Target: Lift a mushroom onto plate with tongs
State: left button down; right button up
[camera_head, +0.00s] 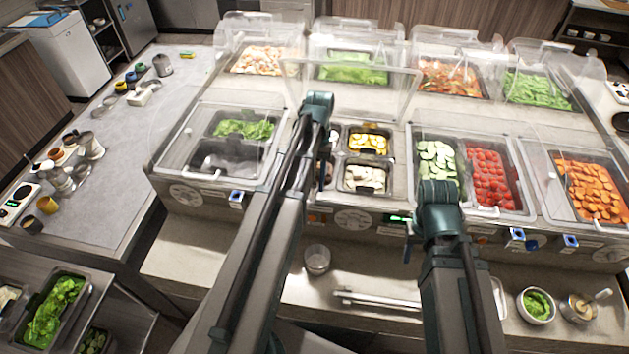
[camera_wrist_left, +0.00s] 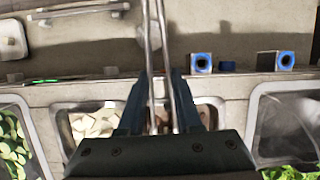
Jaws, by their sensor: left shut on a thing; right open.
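My left gripper (camera_wrist_left: 160,105) is shut on metal tongs (camera_wrist_left: 155,45), whose two thin arms run up the left wrist view between the dark fingers. In the head view my left arm reaches over the food wells and hides the gripper and tongs. Pale chunks (camera_head: 363,178) fill a small well right of that arm; they also show in the left wrist view (camera_wrist_left: 95,122). The adjoining well (camera_head: 326,172) holds brownish pieces, mostly hidden; I cannot tell which are mushrooms. A white plate-like dish (camera_head: 501,296) is partly behind my right arm. My right gripper (camera_head: 409,245) is open above the counter's front.
Another metal utensil (camera_head: 375,300) lies on the front counter. A metal cup (camera_head: 317,259) stands to its left. Bowls (camera_head: 537,306) stand at the right. Clear covers (camera_head: 370,75) rise over the wells. Bare counter (camera_head: 190,262) lies at the left.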

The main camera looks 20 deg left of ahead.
notch_tip(320, 180, up, 12)
jog(key=p, duration=1.2)
jog(key=shift+s, duration=0.1)
